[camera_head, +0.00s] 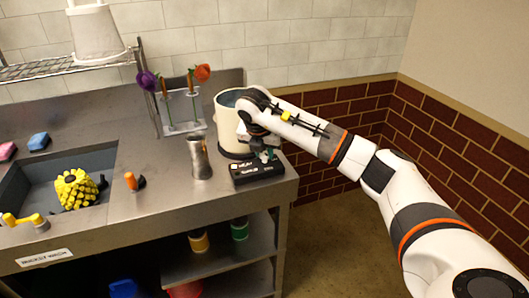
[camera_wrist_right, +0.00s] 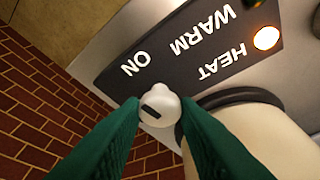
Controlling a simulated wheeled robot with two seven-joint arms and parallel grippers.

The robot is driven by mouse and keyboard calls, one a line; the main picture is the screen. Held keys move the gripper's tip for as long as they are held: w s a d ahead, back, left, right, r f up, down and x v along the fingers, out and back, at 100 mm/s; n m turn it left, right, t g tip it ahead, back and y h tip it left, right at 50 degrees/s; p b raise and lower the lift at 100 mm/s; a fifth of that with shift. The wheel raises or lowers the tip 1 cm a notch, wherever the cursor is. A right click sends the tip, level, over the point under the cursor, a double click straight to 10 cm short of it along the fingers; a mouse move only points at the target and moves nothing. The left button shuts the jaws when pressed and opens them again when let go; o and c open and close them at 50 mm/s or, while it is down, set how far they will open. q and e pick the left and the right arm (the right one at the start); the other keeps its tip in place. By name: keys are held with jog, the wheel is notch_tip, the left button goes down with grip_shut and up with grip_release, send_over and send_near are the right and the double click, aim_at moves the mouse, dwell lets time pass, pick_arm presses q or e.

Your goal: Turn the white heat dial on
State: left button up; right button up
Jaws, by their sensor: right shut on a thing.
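The white heat dial (camera_wrist_right: 164,117) is a small round knob with a dark mark on its cap, beside the word ON on the dark control panel (camera_wrist_right: 198,52). The panel also reads WARM and HEAT, and a round light glows beside HEAT. In the head view the black control box (camera_head: 258,174) sits at the worktop's right end, and my right gripper (camera_head: 265,154) is down over it. In the wrist view its green fingers are shut on the dial from both sides. The dial is hidden in the head view. My left gripper is not in view.
A cream pot (camera_head: 230,128) stands right behind the box, close to my right wrist. A metal cup (camera_head: 199,158) stands left of the box. A rack with flowers (camera_head: 182,107) is farther back.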

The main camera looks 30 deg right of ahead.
jog(key=shift+w+m+h, duration=0.1)
jog(key=shift+m+h, duration=0.2)
jog(key=shift+m, duration=0.5)
jog(key=o, duration=1)
jog(key=shift+r, duration=0.1)
jog(key=b+v, duration=0.1)
jog(key=v, duration=0.6)
notch_tip(320, 180, up, 5)
jog(key=p, duration=0.1)
send_over(259, 169)
jog(key=a, duration=0.2)
jog(key=shift+s+d, duration=0.2)
jog(key=shift+s, duration=0.25)
